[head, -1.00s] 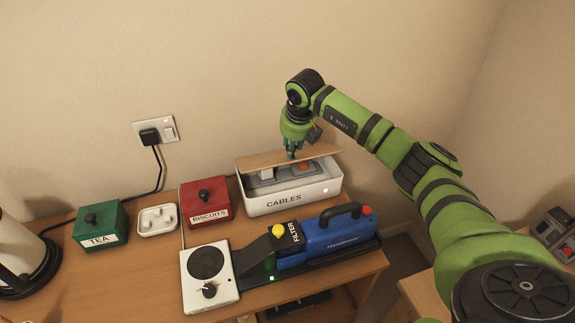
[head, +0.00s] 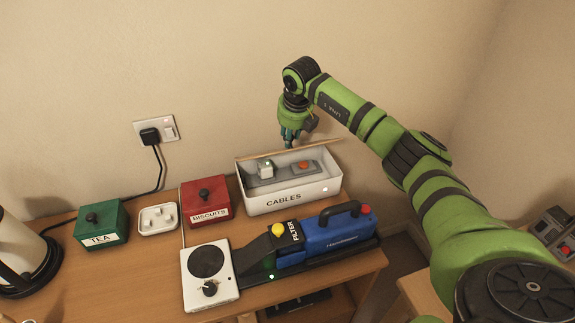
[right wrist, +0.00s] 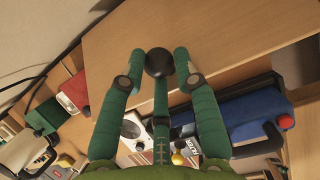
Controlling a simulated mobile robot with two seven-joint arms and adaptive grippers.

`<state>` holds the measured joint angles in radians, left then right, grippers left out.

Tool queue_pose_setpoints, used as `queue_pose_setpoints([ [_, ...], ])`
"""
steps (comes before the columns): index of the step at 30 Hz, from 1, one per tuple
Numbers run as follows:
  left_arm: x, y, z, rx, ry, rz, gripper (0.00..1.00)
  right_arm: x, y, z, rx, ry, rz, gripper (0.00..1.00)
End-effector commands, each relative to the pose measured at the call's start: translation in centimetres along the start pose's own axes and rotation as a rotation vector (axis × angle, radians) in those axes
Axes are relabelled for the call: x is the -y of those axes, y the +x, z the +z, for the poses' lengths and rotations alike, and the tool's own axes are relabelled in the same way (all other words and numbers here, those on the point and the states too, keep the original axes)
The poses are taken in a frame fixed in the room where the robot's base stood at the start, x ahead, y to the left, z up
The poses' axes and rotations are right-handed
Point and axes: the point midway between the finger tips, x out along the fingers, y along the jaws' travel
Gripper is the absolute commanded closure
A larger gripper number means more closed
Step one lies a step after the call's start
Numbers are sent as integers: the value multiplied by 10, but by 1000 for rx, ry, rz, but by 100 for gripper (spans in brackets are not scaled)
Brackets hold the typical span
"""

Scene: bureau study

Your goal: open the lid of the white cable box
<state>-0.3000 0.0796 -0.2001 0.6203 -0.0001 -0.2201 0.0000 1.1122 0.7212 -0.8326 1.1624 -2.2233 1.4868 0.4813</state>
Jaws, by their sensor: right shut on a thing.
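The white cable box (head: 290,202), labelled CABLES, stands at the back of the desk. Its inside shows from above, with a grey power strip (head: 265,179), a white plug (head: 266,167) and an orange-red switch in it. Its wooden lid (head: 322,143) shows almost edge-on along the box's back edge. In the right wrist view the lid (right wrist: 215,35) is a broad wooden panel with a round black knob (right wrist: 159,63). My right gripper (head: 289,143) is at the lid, its green fingers shut around the knob. My left gripper is not in view.
A blue device (head: 325,237) with a black handle lies in front of the box. A red BISCUITS tin (head: 205,202), a green TEA tin (head: 100,223) and a white hotplate (head: 210,280) stand to the left. The wall is close behind.

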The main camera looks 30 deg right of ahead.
Motion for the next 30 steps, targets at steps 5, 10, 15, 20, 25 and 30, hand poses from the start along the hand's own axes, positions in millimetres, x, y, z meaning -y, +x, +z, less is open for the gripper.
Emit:
queue_pose_setpoints([
  [5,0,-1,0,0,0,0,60,0,-4,16,8,2,0,89],
  [10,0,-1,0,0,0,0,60,0,-5,20,8,-1,0,89],
  [15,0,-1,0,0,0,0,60,0,-5,19,8,-2,0,90],
  [20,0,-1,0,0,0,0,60,0,-6,26,8,2,1,89],
  [25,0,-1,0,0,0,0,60,0,-7,38,7,1,-2,89],
  [30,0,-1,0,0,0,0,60,0,-7,43,7,-1,-3,88],
])
